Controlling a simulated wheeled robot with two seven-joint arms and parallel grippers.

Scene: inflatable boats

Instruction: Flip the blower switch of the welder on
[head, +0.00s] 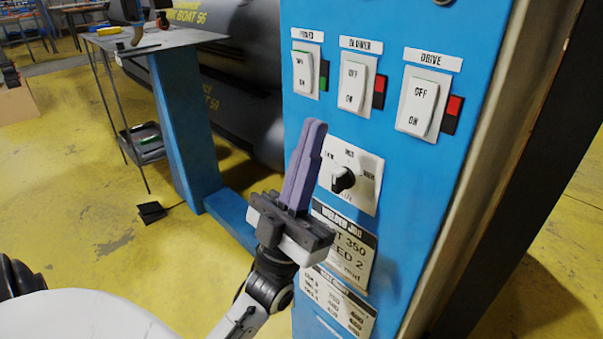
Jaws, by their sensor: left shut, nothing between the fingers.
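The welder's blue panel (395,180) fills the right half of the head view. The white blower switch (352,86) sits in the middle of the top row under a BLOWER label, with a red indicator (379,86) beside it. My left gripper (316,126) is shut, its purple fingers together and pointing up, below and left of the blower switch and apart from it. The power switch (303,72) is on the left with a green indicator (323,76). The drive switch (419,105) is on the right with a red indicator (453,109). My right gripper is not seen.
A black rotary knob (343,179) sits on the panel just right of my left fingers. Printed cards (343,247) are below it. A metal table (160,42) and a dark inflatable boat (235,70) stand behind on the left. Yellow floor (70,190) is open at left.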

